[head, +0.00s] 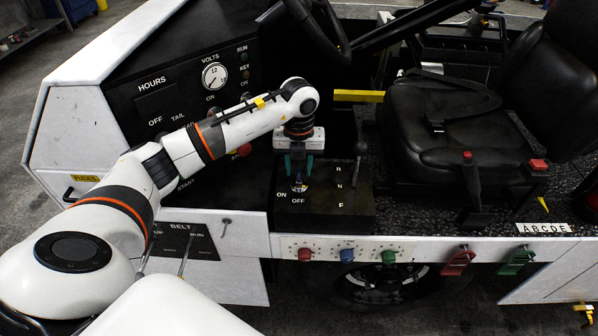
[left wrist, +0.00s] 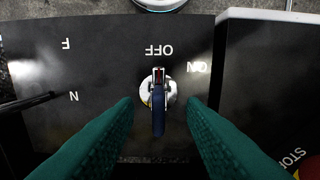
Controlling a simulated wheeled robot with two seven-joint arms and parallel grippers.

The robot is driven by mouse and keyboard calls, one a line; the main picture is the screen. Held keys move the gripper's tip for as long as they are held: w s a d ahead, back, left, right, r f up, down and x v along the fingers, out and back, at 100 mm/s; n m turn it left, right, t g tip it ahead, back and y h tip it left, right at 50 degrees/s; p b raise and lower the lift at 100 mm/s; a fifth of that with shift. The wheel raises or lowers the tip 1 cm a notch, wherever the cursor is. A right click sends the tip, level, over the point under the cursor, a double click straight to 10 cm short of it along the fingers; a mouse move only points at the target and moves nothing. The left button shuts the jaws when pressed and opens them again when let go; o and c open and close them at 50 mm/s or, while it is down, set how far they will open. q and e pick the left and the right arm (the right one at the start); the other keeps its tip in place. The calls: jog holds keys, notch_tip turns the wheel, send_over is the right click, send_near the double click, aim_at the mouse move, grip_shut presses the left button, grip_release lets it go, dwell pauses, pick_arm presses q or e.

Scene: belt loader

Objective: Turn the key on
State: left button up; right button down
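The key (left wrist: 158,115) has a dark blue grip and stands in a round silver switch on a black panel. In the left wrist view its grip lies upright in the picture, in line with the OFF label (left wrist: 159,50); the ON label (left wrist: 198,67) is to the upper right. My left gripper (head: 298,172) points down over the key panel (head: 322,208) in the head view. Its green fingers are apart, one on each side of the key, with visible gaps in the left wrist view (left wrist: 160,103). My right gripper is not in view.
A lever (head: 358,162) with R, N, F labels stands right of the key. The black seat (head: 440,120) is farther right, and the steering wheel (head: 318,25) is above. Part of a red STOP button (left wrist: 309,168) shows at the wrist view's lower right.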

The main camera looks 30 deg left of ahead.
pick_arm(q)
jog(key=shift+f, duration=1.8)
grip_shut()
